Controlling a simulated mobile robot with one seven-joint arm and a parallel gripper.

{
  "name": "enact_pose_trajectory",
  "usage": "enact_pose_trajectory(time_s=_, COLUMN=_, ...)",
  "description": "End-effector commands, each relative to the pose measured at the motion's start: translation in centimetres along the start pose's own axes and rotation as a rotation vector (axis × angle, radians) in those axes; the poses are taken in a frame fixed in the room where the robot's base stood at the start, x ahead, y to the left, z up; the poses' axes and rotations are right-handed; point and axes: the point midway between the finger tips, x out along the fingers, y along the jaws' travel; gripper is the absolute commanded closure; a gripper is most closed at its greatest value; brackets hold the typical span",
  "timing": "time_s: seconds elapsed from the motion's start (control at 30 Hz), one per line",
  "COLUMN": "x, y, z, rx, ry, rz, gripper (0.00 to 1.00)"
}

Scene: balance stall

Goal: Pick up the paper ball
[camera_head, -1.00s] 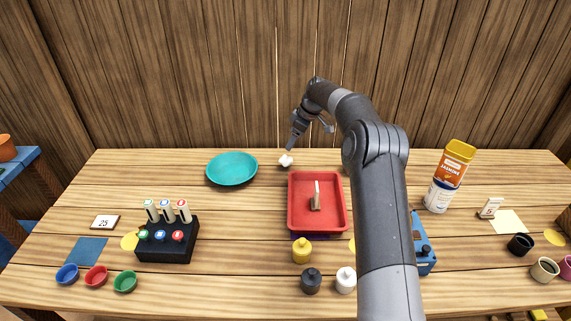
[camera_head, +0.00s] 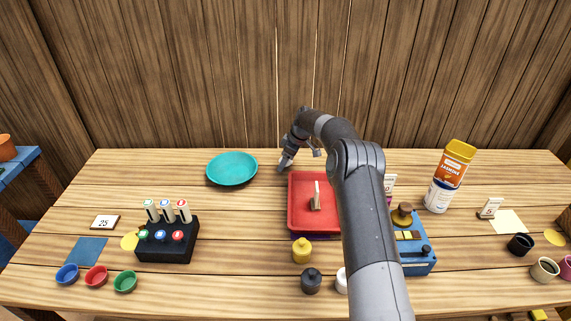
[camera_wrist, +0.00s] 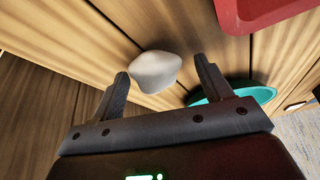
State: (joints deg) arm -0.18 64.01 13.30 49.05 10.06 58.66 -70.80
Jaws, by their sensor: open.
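The paper ball (camera_wrist: 156,71) is a whitish, crumpled lump on the wooden table, seen in the wrist view between and just beyond the tips of my fingers. My gripper (camera_wrist: 163,70) is open, with one finger on each side of the ball; I cannot tell whether either touches it. In the head view my gripper (camera_head: 284,163) is low at the back of the table, between the teal plate and the red tray. There it hides the paper ball.
The teal plate (camera_head: 232,182) lies left of my gripper and the red tray (camera_head: 300,226), holding a small upright piece, lies in front to the right. The wooden back wall (camera_head: 200,80) stands close behind. A blue device (camera_head: 420,262) and stacked containers (camera_head: 441,196) are further right.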

Motion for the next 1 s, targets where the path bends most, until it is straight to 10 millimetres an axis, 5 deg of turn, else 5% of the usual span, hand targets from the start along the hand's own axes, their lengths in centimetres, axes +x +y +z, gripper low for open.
enact_pose_trajectory(time_s=0.23, x=0.24, y=0.03, z=-0.01, rx=0.000, ry=0.000, rz=0.001, gripper=0.29)
enact_pose_trajectory(time_s=0.8, x=0.22, y=0.02, z=-0.01, rx=0.000, ry=0.000, rz=0.001, gripper=0.75)
enact_pose_trajectory(time_s=1.0, x=0.20, y=0.02, z=-0.03, rx=0.000, ry=0.000, rz=0.001, gripper=0.76)
